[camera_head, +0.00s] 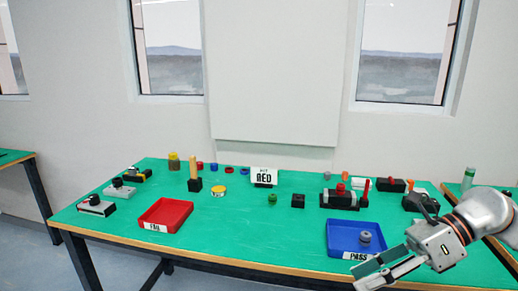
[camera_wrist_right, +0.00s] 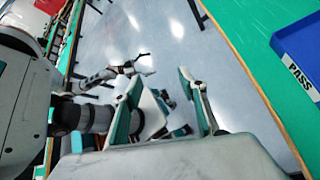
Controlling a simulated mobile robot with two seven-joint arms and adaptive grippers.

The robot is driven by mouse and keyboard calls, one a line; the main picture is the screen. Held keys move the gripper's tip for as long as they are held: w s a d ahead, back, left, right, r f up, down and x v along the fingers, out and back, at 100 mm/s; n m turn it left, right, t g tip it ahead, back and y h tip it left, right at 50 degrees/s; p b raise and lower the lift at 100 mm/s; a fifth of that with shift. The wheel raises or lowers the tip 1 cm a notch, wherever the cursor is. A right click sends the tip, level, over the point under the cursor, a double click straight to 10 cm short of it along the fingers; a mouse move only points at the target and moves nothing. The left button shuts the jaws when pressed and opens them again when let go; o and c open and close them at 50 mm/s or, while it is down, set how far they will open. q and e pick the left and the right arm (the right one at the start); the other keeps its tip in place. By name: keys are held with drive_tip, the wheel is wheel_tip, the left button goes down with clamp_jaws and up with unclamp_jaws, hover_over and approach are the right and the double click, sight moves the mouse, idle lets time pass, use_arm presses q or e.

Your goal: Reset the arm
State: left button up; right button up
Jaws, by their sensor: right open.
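My right gripper (camera_head: 380,273) is at the lower right in the head view, in front of the table's near edge by the blue PASS tray. Its fingers are apart and nothing is between them. In the right wrist view the same gripper (camera_wrist_right: 165,92) shows two spread green-padded fingers over the floor. My left gripper is not in the head view. In the right wrist view an arm with a small gripper (camera_wrist_right: 142,65) shows farther off, too small to tell its state.
The green table (camera_head: 240,225) holds a red FAIL tray (camera_head: 150,225), a blue PASS tray (camera_head: 335,243) with a grey round part (camera_head: 365,238) in it, a RED sign (camera_head: 264,176) and several small parts. The table's front middle is clear.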

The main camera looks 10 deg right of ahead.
drive_tip(key=w+a+m+t+y, duration=0.25)
drive_tip(key=a+m+y, duration=0.4)
drive_tip(key=a, duration=0.35)
wheel_tip(320, 180, down, 7)
drive_tip(key=w+d+m+t+h+p, duration=0.1)
drive_tip(key=w+m+t+h, duration=0.2)
drive_tip(key=m+t, duration=1)
drive_tip(key=s+d+f+m+h, duration=0.25)
drive_tip(key=f+m+h, duration=0.45)
drive_tip(key=f+m, duration=0.4)
drive_tip(key=s+f+m+g+h, duration=0.2)
drive_tip(key=s+f+m, duration=0.4)
drive_tip(key=f, duration=0.3)
drive_tip(key=s+d+f+m+g+h+p, duration=0.1)
drive_tip(key=s+f+m+g+h, duration=0.2)
drive_tip(key=s+f+m, duration=0.3)
wheel_tip(320, 180, down, 4)
drive_tip(key=s+g, duration=0.1)
drive_tip(key=s, duration=0.1)
drive_tip(key=shift+s, duration=0.3)
